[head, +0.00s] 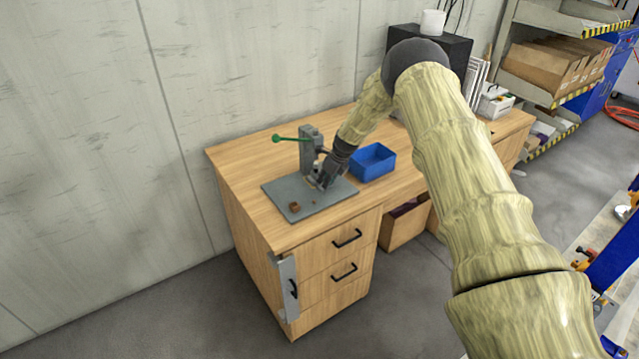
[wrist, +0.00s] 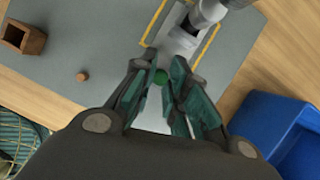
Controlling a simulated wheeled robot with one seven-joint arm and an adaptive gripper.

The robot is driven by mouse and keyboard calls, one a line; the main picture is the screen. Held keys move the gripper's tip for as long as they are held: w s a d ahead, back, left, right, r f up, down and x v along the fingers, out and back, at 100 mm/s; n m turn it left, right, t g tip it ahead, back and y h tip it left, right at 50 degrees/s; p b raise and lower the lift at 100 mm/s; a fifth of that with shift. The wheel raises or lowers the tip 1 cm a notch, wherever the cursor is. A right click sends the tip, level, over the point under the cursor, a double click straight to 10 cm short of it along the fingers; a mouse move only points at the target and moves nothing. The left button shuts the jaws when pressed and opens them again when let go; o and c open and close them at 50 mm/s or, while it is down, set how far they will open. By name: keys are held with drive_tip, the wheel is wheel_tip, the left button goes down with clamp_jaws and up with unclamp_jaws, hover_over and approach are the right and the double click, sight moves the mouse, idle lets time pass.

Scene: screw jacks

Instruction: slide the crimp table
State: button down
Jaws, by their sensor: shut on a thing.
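The crimp press (head: 309,147) stands on a grey base plate (head: 285,194) on the wooden bench, with a green-tipped lever (head: 288,139) reaching left. In the wrist view the pale grey crimp table (wrist: 179,42) lies under the press ram (wrist: 207,12), between yellow lines on the plate. A small green knob (wrist: 160,77) shows between the fingers of my gripper (wrist: 160,70), at the table's near end. The fingers are shut on this knob. In the head view my gripper (head: 326,178) is low in front of the press and hides most of the table.
A blue bin (head: 373,162) stands close to the right of the plate. A small brown open box (wrist: 24,37) and a small brown round piece (wrist: 83,77) lie on the plate. The plate's front left is otherwise clear. A wall is behind the bench (head: 240,150).

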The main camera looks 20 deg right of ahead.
drive_tip(key=shift+w+r, duration=0.1)
drive_tip(key=shift+w, duration=0.05)
drive_tip(key=c, duration=1.7)
unclamp_jaws()
drive_tip(key=shift+o, duration=1.4)
drive_tip(key=shift+w+a, duration=0.15)
drive_tip(key=shift+w, duration=0.05)
drive_tip(key=shift+s, duration=0.1)
drive_tip(key=shift+s+d+r, duration=0.1)
drive_tip(key=shift+d+r, duration=0.1)
drive_tip(key=shift+r, duration=0.3)
drive_tip(key=v, duration=1)
drive_tip(key=shift+s+r, duration=0.25)
drive_tip(key=shift+r, duration=0.05)
